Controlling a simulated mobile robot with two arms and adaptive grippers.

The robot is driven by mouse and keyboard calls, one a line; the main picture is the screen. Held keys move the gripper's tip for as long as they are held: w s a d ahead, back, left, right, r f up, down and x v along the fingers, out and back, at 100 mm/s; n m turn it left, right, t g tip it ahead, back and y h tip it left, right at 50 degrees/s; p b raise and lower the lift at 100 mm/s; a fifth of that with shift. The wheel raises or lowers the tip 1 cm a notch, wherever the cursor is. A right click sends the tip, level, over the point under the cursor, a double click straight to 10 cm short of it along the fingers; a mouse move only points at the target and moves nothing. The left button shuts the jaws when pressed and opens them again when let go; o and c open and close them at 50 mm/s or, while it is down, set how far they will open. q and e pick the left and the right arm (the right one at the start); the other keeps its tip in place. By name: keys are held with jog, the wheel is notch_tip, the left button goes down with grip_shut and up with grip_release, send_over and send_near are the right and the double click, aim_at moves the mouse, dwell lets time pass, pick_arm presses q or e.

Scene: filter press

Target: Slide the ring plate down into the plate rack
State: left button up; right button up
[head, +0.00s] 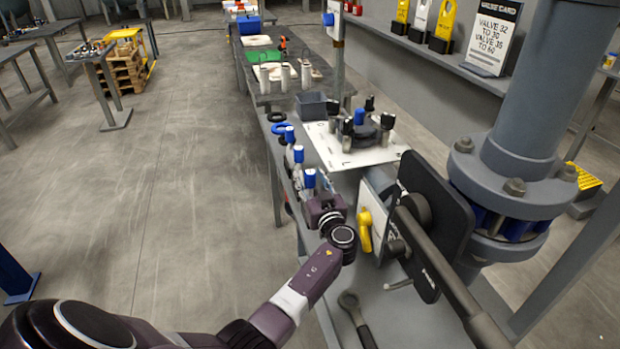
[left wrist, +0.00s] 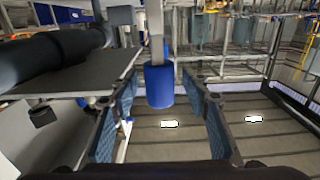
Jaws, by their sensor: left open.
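My left gripper (head: 318,203) reaches in from the lower left, beside a row of blue-topped fittings (head: 298,155) along the bench's left edge. In the left wrist view its two blue-padded fingers (left wrist: 162,122) stand wide apart. A blue cylinder (left wrist: 159,86) on a grey post shows in line with the gap; I cannot tell whether it is between the fingers or beyond them. A black rounded plate (head: 452,217) stands upright right of the gripper, with a dark bar crossing it. I cannot pick out the ring plate or plate rack for certain. My right gripper is not in view.
A yellow handle (head: 365,231) on a white panel sits close to my gripper's right. A white board (head: 347,155) with dark-knobbed fittings lies beyond. A thick grey flanged column (head: 535,110) blocks the right. A wrench (head: 356,318) lies on the bench. The floor at left is open.

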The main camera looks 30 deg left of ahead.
pick_arm(q)
jog(key=v, duration=1.2)
